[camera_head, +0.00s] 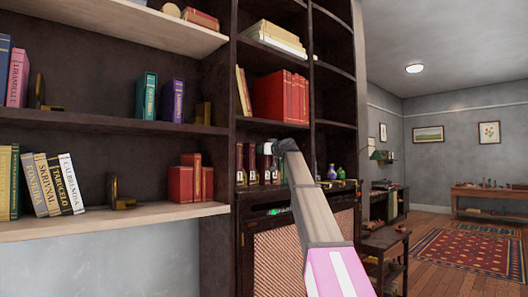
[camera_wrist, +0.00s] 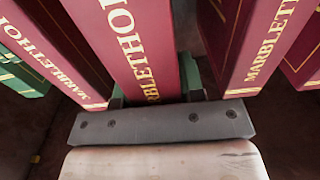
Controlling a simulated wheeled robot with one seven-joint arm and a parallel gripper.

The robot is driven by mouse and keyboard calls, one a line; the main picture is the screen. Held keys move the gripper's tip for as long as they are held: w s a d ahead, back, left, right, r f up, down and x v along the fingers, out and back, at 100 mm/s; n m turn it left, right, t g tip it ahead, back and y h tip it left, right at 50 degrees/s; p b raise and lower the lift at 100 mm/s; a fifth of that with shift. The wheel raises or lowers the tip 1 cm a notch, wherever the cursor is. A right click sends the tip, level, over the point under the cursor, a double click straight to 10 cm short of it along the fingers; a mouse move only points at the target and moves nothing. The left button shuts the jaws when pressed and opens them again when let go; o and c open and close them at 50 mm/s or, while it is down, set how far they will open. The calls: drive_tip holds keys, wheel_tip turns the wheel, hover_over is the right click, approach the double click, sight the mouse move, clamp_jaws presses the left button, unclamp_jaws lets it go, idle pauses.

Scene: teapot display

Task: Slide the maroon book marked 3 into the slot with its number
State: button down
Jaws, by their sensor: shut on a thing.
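Similar maroon books stand on both sides, one at the left (camera_wrist: 62,60) and one at the right (camera_wrist: 262,45), with gaps beside the held book. In the head view my arm reaches to the dark bookcase's lower shelf. The gripper's fingers are hidden there.
Dark red-brown books (camera_head: 252,163) stand on that shelf, left of my arm's end. Small bottles (camera_head: 332,172) stand to its right. A dark side table (camera_head: 384,240) stands right of my arm.

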drive_tip(key=shift+x, duration=1.2)
drive_tip(key=c, duration=0.6)
unclamp_jaws()
drive_tip(key=shift+c, duration=0.2)
drive_tip(key=shift+s, duration=0.1)
drive_tip(key=v, duration=1)
drive_tip(key=shift+s+d, duration=0.25)
